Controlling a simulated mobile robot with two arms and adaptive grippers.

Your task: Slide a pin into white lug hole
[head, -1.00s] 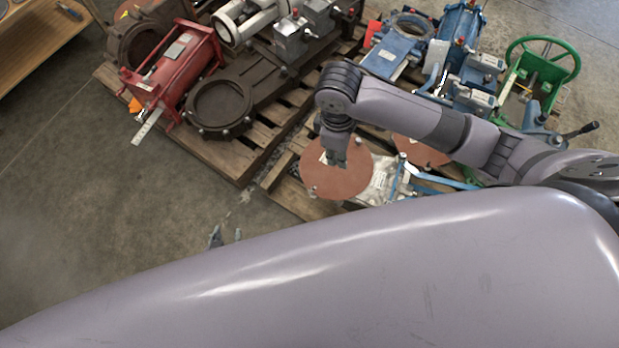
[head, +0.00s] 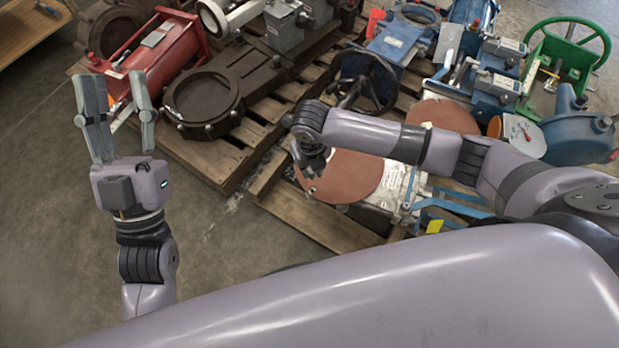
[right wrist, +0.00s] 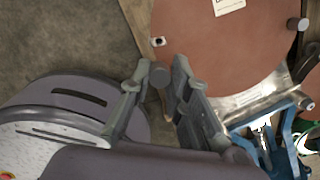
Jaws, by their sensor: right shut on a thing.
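My right gripper (head: 311,170) hangs at the left edge of a reddish-brown disc (head: 345,178). In the right wrist view its two fingers (right wrist: 158,82) flank a small grey round end, seemingly the pin (right wrist: 158,70), beside the disc's edge. The grip on the pin is partly hidden. A white-ringed dark hole, seemingly the white lug hole (right wrist: 158,41), shows on the disc just above the pin, apart from it in the picture. My left gripper (head: 114,78) is open and empty, fingers spread, over the floor at the left.
The disc lies over a wooden pallet (head: 305,215) with a silvery casting and blue frame (head: 450,212). A dark handwheel (head: 368,82), red cylinder (head: 165,52), brown flanged casting (head: 205,100) and green handwheel frame (head: 570,50) crowd behind. Floor at the left is clear.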

